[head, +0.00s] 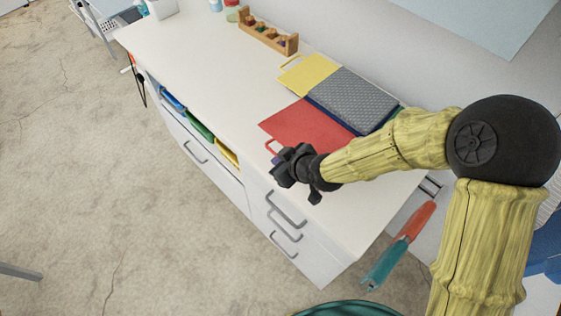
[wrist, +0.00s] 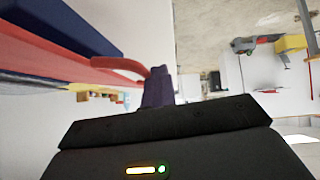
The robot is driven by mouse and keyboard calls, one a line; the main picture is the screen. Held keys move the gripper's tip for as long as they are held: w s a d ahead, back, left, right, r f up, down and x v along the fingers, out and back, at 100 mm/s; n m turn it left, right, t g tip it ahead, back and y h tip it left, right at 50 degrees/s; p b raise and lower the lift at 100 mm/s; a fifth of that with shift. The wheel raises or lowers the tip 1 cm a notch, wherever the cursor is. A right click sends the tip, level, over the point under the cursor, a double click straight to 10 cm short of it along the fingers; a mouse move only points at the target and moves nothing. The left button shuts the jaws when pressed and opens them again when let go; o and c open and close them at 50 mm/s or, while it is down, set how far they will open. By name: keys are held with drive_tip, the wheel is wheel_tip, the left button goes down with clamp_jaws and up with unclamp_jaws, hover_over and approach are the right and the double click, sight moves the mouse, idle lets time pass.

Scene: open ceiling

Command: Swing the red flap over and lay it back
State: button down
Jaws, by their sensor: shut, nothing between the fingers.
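The red flap (head: 304,128) lies flat on the white counter, beside a grey patterned panel (head: 352,98) and a yellow flap (head: 308,73). In the wrist view the red flap (wrist: 60,62) is at the left, with a red loop handle (wrist: 122,66) standing out from its edge. My gripper (head: 284,168) is at the flap's near edge, by the handle. In the wrist view my dark fingers (wrist: 158,84) are shut with nothing between them, close beside the loop. I cannot tell whether they touch it. The arm hides part of the flap's right side.
A wooden rack (head: 268,36) with small coloured items stands farther back on the counter (head: 200,70). Drawers with grey handles (head: 284,208) are below the front edge. The counter left of the flap is clear.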

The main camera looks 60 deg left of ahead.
drive_tip(key=shift+w+f+b, duration=0.25)
drive_tip(key=shift+f+b, duration=0.3)
drive_tip(key=shift+f, duration=0.05)
drive_tip(key=shift+w+f+b, duration=0.2)
drive_tip(key=shift+f+b, duration=0.3)
drive_tip(key=shift+f, duration=0.05)
drive_tip(key=shift+r+p, duration=0.4)
drive_tip(key=shift+r, duration=0.6)
wheel_tip(320, 180, up, 4)
drive_tip(key=shift+s+f+p, duration=0.15)
drive_tip(key=shift+f+p, duration=0.05)
drive_tip(key=shift+p, duration=1)
drive_tip(key=v, duration=0.9)
drive_tip(key=shift+s+d+r, duration=0.25)
drive_tip(key=shift+d+r, duration=0.05)
drive_tip(key=shift+d, duration=0.05)
